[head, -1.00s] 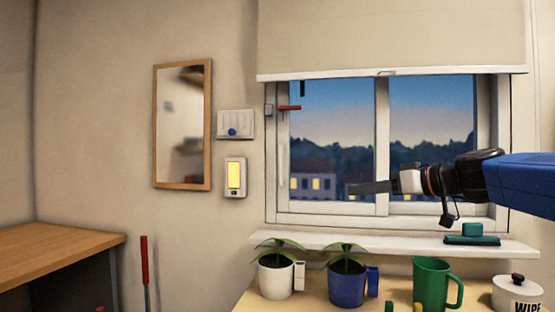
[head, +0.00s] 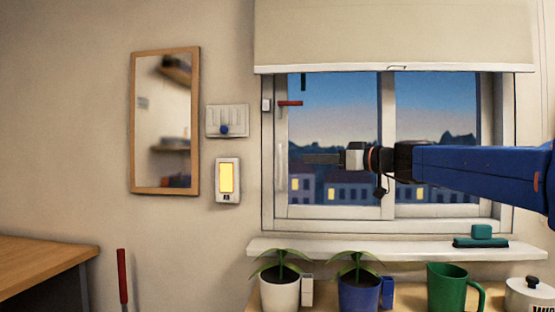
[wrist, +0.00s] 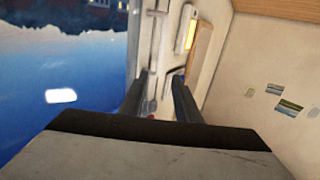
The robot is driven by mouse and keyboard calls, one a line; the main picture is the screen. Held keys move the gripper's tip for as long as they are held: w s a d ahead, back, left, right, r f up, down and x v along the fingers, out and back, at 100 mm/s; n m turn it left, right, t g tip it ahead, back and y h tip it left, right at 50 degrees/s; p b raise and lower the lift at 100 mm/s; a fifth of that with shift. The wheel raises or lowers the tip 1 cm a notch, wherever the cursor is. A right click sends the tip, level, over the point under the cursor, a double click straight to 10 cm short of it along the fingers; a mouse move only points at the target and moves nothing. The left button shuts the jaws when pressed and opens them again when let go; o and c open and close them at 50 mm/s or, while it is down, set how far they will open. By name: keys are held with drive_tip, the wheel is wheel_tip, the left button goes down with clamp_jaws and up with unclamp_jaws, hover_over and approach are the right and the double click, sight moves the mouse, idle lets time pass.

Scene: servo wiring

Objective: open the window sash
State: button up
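The window sash (head: 385,190) has a pale frame, with dusk sky and lit houses behind the glass. A red handle (head: 290,103) sticks out at the upper left of the window, and a slim pale vertical bar (head: 281,165) is below it. My gripper (head: 306,158) points left in front of the left pane, right of the bar and lower than the red handle. In the wrist view my gripper (wrist: 160,82) has its two fingers apart, with the pale window frame (wrist: 150,45) beyond them. A small reddish patch shows low between the fingers; I cannot tell what it is.
A roller blind (head: 390,35) covers the window's top. The sill (head: 350,249) holds a green item (head: 481,238). Below are two potted plants (head: 279,292) and a green mug (head: 447,290). A lit wall panel (head: 227,180), switch plate (head: 227,120) and mirror (head: 165,120) hang left.

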drive_tip(key=x, duration=1.4)
drive_tip(key=shift+w+a+f, duration=0.1)
clamp_jaws()
